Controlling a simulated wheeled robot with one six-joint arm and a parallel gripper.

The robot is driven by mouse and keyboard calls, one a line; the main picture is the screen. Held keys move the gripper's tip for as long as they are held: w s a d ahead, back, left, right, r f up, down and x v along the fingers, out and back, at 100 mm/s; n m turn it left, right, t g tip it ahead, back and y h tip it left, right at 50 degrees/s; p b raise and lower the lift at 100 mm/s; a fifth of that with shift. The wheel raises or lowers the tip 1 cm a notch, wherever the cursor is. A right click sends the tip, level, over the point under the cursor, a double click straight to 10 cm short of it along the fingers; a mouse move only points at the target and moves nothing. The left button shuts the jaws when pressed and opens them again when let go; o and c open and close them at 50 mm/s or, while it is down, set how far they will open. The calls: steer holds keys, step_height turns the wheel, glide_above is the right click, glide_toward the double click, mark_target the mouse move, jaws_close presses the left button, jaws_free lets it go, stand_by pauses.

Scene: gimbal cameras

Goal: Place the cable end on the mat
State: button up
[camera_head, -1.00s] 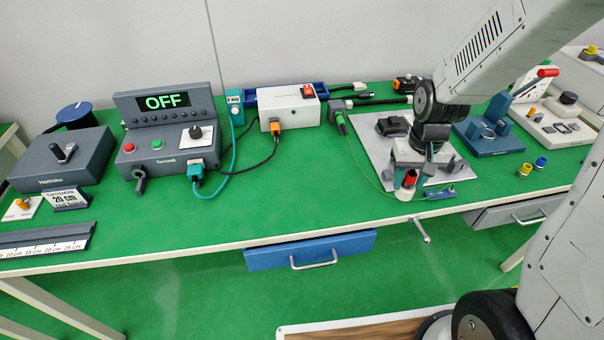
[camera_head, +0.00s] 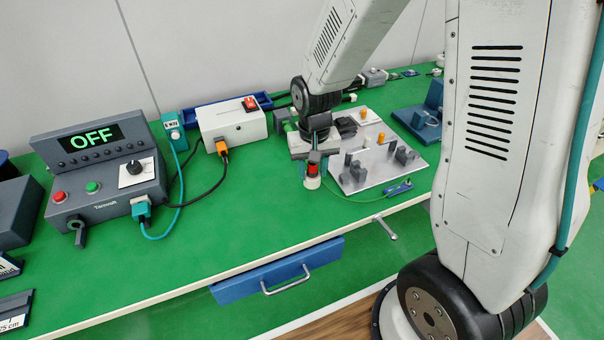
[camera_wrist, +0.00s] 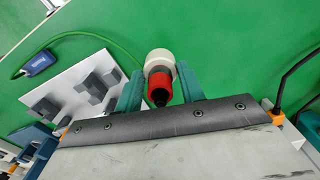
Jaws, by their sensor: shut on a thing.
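My gripper (camera_head: 312,167) hangs over the green bench top (camera_head: 235,215), just left of a pale grey board (camera_head: 365,183). It is shut on a red and white cylinder (camera_wrist: 160,84), red part between the fingers and white part below. In the wrist view the gripper (camera_wrist: 160,92) shows a teal finger on each side of it. A thin green cable (camera_head: 350,200) ends in a blue cable end (camera_head: 398,187). That end lies on the green surface by the board's front edge, apart from my gripper, and also shows in the wrist view (camera_wrist: 38,63). I cannot make out a separate mat.
The board bears grey blocks and small orange and white pegs. A white box with a red switch (camera_head: 232,125) and a grey console reading OFF (camera_head: 100,170) stand to the left. A blue drawer (camera_head: 280,270) juts below the front edge.

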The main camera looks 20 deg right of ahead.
mark_target(307, 173)
steer(key=shift+w+a, duration=0.2)
steer(key=shift+w, duration=0.2)
steer(key=shift+w+a+f, duration=0.3)
steer(key=shift+a+f, duration=0.25)
steer(key=shift+f, duration=0.05)
steer(key=shift+d+f, duration=0.25)
steer(key=shift+f, duration=1)
steer(key=o, duration=0.9)
steer(key=shift+f, duration=0.15)
